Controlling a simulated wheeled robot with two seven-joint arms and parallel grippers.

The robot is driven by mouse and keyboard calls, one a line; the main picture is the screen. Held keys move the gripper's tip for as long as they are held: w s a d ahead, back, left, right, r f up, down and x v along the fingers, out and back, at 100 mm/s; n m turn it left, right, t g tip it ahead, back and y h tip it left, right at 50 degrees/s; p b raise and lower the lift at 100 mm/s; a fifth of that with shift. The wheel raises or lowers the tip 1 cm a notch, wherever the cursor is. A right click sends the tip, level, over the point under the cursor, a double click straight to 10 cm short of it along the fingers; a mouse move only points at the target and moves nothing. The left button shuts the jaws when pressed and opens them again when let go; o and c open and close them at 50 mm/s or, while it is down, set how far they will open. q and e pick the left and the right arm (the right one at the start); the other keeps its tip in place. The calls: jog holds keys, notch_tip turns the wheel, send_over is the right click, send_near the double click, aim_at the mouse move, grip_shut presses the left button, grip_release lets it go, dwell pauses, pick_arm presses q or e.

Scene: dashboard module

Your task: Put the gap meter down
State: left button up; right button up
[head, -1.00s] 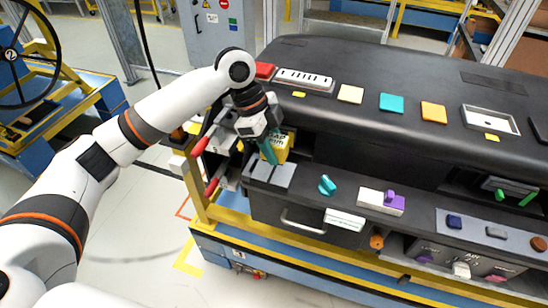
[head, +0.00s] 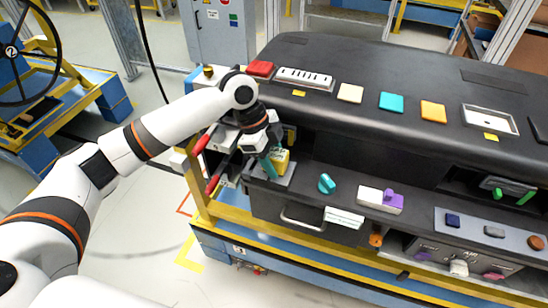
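The yellow gap meter (head: 279,161) is at the left end of the dashboard's lower ledge, over a grey plate (head: 284,178). My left gripper (head: 269,168) reaches down at it, with a teal finger against its left side. The other finger is hidden behind the meter, but the meter sits between the fingers and appears held. The meter is upright and at or just above the plate; I cannot tell whether it touches. My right gripper is not in view.
A teal knob (head: 327,184) and a white block with a purple knob (head: 381,200) stand to the right on the ledge. Red-handled levers (head: 201,144) are just left of my gripper. The black dashboard top (head: 380,75) overhangs behind, with coloured tiles on it.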

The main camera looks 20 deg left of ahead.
pick_arm(q)
jog(key=shift+r, duration=0.1)
jog(key=b+v, duration=0.2)
jog(key=v, duration=1)
jog(key=shift+b, duration=0.35)
jog(key=shift+s+d, duration=0.1)
